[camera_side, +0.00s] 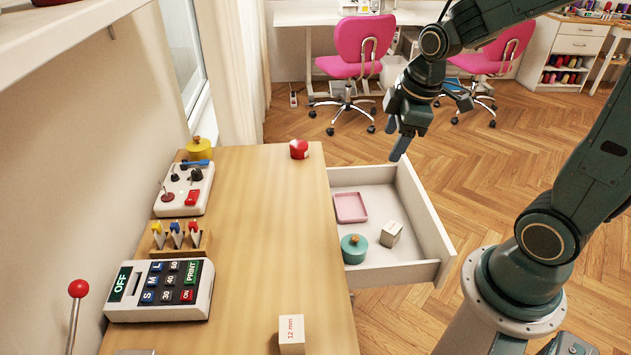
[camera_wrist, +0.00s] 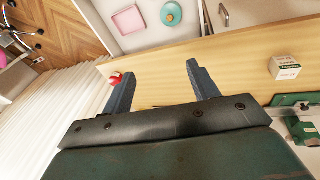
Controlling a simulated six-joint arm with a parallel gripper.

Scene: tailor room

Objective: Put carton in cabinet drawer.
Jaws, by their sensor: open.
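A small pale carton (camera_side: 291,335) with red "12 mm" lettering stands on the wooden cabinet top (camera_side: 268,230) at its near end. A white carton with a green label (camera_wrist: 285,68) shows at the right of the wrist view. The cabinet drawer (camera_side: 432,215) is pulled open on the right side. In it are a pink tray (camera_side: 350,208), a round teal pot (camera_side: 354,248) and a small pale box (camera_side: 391,234). My gripper (camera_side: 398,136) is open and empty, raised near the drawer's far end, away from the carton. Its spread fingers (camera_wrist: 160,82) show in the wrist view.
A red pincushion-like object (camera_side: 299,149) sits at the far end of the top. A control box (camera_side: 184,188), a small rack (camera_side: 181,238) and a keypad device (camera_side: 160,290) line the left side. The middle of the top is clear.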

